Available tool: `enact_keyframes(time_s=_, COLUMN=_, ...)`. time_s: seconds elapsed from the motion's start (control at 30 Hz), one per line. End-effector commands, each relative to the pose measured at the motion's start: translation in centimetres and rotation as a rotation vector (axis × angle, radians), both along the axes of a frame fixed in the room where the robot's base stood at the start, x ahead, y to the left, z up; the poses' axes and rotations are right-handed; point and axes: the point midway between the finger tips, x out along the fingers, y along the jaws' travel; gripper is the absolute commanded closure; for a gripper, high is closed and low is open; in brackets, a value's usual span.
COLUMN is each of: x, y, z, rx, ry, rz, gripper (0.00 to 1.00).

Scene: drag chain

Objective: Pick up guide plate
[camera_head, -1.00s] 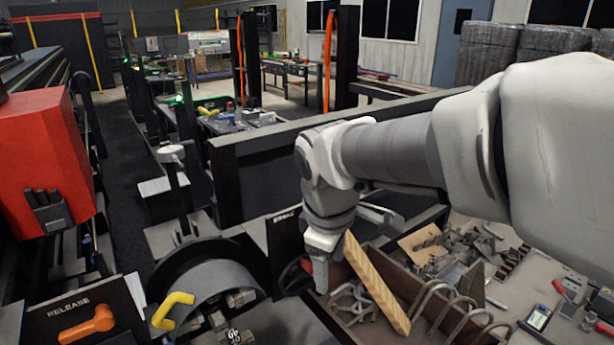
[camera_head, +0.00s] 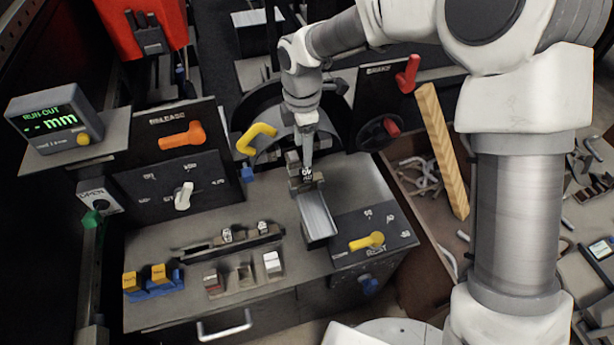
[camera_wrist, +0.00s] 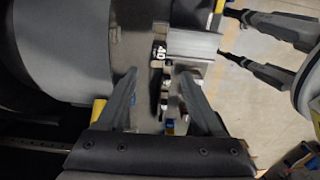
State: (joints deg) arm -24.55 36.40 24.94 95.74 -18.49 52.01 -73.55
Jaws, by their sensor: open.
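My gripper (camera_head: 307,158) points down over the bench, at the back end of a grey metal channel (camera_head: 318,214). In the wrist view my gripper (camera_wrist: 158,85) has its two fingers spread apart, with nothing clamped between them. A dark piece marked 40 (camera_wrist: 160,52) lies ahead, between the lines of the fingers; it is probably the guide plate, but I cannot tell for sure. In the head view a small dark block with a white label (camera_head: 306,174) sits right at the fingertips, partly hidden by them. I cannot tell whether the fingers touch it.
A yellow hooked handle (camera_head: 258,137) stands just left of my gripper. A handwheel (camera_head: 380,131) and a red lever (camera_head: 407,74) are to the right. A wooden strip (camera_head: 442,150) leans in the crate. Small blocks in holders (camera_head: 245,275) occupy the bench front.

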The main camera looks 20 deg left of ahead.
Motion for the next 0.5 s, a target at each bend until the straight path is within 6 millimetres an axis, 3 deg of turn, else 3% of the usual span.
enact_keyframes(time_s=0.23, x=-0.1, y=-0.1, z=-5.4, rx=-0.003, ry=0.003, rz=0.0, gripper=0.32)
enact_keyframes(time_s=0.5, x=0.1, y=-0.1, z=-7.8, rx=-0.001, ry=-0.001, rz=-0.002, gripper=0.32)
